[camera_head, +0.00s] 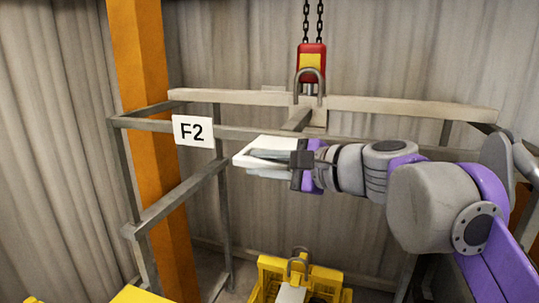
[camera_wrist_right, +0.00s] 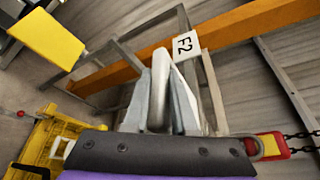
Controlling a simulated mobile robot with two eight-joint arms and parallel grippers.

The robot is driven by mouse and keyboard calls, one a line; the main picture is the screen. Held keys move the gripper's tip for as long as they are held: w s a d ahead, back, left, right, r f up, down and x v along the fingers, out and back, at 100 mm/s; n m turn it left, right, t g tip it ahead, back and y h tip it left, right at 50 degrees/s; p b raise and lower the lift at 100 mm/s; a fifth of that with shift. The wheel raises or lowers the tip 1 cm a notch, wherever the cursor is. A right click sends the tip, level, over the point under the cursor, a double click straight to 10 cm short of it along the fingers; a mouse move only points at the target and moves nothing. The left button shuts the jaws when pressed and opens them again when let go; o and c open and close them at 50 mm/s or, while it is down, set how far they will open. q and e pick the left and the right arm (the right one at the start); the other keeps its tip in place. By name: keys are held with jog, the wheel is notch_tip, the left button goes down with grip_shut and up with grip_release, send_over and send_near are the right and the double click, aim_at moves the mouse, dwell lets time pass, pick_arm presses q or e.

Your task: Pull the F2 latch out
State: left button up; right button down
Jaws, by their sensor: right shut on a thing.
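The F2 sign (camera_head: 193,132) is a white plate with black lettering on the left of a grey metal frame (camera_head: 180,200). It also shows in the right wrist view (camera_wrist_right: 185,46). My right gripper (camera_head: 262,160) reaches in from the right, just right of the sign. It is shut on a pale piece, apparently the F2 latch (camera_head: 268,144). In the right wrist view a light, rounded bar (camera_wrist_right: 160,85) stands between the grey fingers (camera_wrist_right: 158,112). The fingers hide much of the held piece. My left gripper is not in view.
An orange post (camera_head: 150,60) stands behind the left side. A yellow carrier (camera_head: 270,275) with a shackle sits below. Corrugated wall closes the back.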

jog(key=shift+s+a, duration=0.15)
jog(key=shift+s, duration=0.3)
jog(key=c, duration=0.7)
grip_release()
jog(key=shift+c, duration=0.2)
jog(key=v, duration=1)
jog(key=shift+s+d, duration=0.2)
jog(key=shift+d, duration=0.15)
